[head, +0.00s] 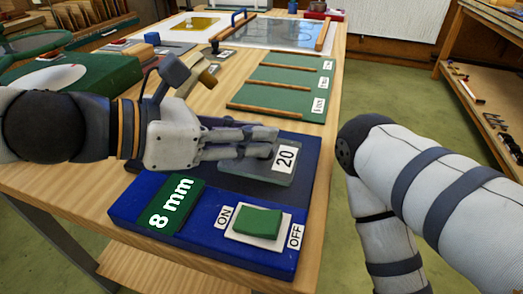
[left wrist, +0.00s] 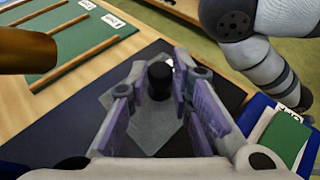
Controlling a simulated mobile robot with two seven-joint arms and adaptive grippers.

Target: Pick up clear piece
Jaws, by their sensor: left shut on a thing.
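The clear piece (head: 255,170) is a see-through pane with a white "20" label, over a dark pad (head: 310,155) on the bench. In the left wrist view the clear piece (left wrist: 150,130) has a black knob (left wrist: 160,80) standing on it. My left gripper (head: 270,140) comes in from the left, low over the pane. In the left wrist view its fingers (left wrist: 160,72) are on both sides of the knob and shut on the clear piece. I cannot tell whether the pane touches the pad. My right gripper is out of view; only my right arm shows.
A blue box (head: 200,255) with an "8 mm" sign and a green ON/OFF switch (head: 258,222) lies in front of the pad. A framed clear panel (head: 270,33) lies farther back. The bench's right edge is close to the pad.

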